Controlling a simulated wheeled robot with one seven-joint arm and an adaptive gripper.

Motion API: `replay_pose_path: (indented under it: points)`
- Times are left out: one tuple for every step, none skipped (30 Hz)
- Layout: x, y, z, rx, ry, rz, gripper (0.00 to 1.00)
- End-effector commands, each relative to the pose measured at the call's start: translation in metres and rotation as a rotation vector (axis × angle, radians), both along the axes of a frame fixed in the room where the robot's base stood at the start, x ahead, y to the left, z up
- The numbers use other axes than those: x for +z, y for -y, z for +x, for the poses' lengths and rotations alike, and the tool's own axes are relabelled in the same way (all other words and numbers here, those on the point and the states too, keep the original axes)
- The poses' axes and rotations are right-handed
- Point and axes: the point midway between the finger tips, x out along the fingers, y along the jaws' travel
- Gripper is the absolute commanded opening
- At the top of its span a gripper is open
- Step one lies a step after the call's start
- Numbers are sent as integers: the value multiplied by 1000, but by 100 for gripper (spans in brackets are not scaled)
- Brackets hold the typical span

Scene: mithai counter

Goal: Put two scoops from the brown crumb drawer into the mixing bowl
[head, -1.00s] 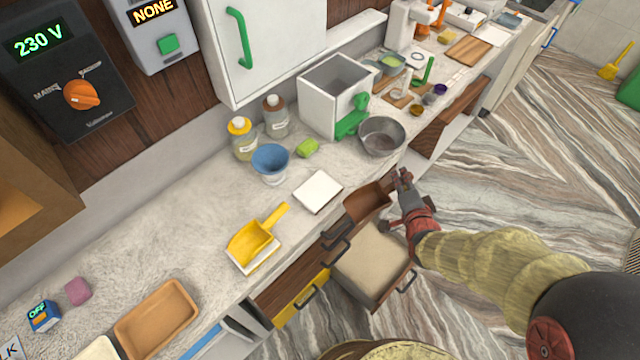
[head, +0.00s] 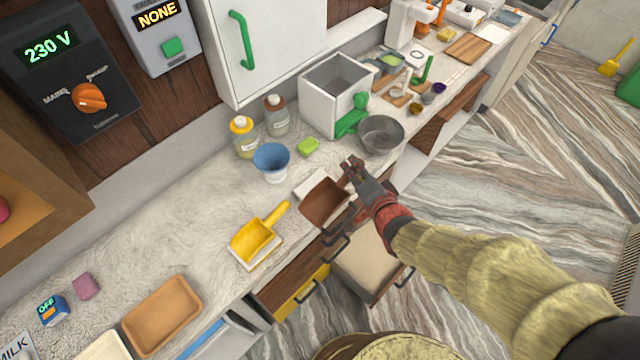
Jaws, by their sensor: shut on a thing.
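My gripper (head: 352,170) is shut on the handle of a brown scoop (head: 325,203). It holds the scoop over the counter's front edge, partly in front of a white pad (head: 308,182). I cannot tell whether the scoop has crumb in it. An open drawer (head: 388,285) with pale beige contents is below and right of the scoop, partly hidden by my arm. The grey metal mixing bowl (head: 381,135) stands on the counter, up and right of my gripper. Its inside looks empty from here.
A yellow scoop (head: 253,239) lies on another pad to the left. Another wood-fronted drawer (head: 445,127) juts out at the right.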

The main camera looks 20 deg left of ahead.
Motion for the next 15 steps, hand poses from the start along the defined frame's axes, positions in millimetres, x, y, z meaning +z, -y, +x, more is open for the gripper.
replay_pose_path:
  points:
    - [-2, -1, 3, 0, 0, 0, 0]
    - [-3, -3, 6, 0, -1, -1, 0]
    - [-7, -5, 10, 0, -2, -1, 0]
    - [-9, -8, 15, -1, -1, 0, 0]
    - [-12, -11, 20, 0, -2, -1, 0]
    - [-16, -15, 28, -1, -2, -1, 0]
    - [-20, -18, 34, 0, -2, -1, 0]
    - [-23, -21, 40, 0, -2, -1, 0]
    - [-27, -26, 48, -1, -2, -1, 0]
    - [-30, -29, 54, -1, -1, -1, 0]
    - [-33, -32, 59, 0, -2, -2, 0]
    - [-37, -36, 67, -1, -1, -1, 0]
    - [-40, -39, 73, -1, -1, -1, 0]
    - [-42, -42, 79, -1, -1, -1, 0]
    - [-50, -46, 84, 0, -2, -2, 0]
